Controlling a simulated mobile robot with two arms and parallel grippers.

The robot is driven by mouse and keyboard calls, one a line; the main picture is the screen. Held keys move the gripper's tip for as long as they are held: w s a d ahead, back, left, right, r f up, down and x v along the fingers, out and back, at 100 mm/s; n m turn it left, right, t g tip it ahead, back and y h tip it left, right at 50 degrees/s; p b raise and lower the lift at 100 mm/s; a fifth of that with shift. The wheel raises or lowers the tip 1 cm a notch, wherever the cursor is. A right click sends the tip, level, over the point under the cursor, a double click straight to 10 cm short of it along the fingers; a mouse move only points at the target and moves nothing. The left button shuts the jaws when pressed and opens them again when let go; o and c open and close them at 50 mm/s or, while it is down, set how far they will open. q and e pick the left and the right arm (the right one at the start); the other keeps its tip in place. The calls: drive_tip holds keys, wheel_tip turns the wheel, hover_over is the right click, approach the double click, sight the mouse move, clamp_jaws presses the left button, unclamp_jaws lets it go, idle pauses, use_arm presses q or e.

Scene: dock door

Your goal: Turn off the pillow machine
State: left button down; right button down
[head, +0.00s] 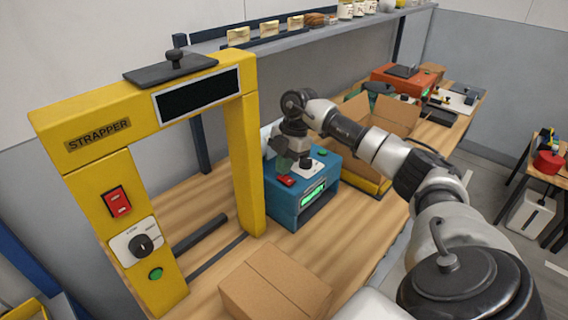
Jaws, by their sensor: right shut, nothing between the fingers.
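A teal box-shaped machine (326,177) stands on the wooden bench behind the yellow strapper; no name is readable on it, so I cannot confirm that it is the pillow machine. Its front has a lit green display (313,196). A red switch (286,181) sits on its top at the front left, and a pale plate with a dark knob (307,166) is beside the switch. My right gripper (285,166) points down just above the red switch, shut and empty; I cannot tell whether it touches. It hides part of the machine's top. My left gripper is out of view.
The yellow strapper frame (250,160) rises left of the machine, with its own red switch (117,201) and knob (141,244). A closed carton (275,285) lies in front. An open carton (383,115) and an orange machine (402,78) stand behind. A shelf (300,36) runs above.

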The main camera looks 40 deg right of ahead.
drive_tip(key=shift+f, duration=0.45)
drive_tip(key=shift+w+f, duration=0.1)
drive_tip(key=shift+f, duration=0.15)
drive_tip(key=shift+s+p, duration=0.4)
drive_tip(key=shift+s+r, duration=0.2)
drive_tip(key=shift+s, duration=0.2)
drive_tip(key=shift+d+r, duration=0.1)
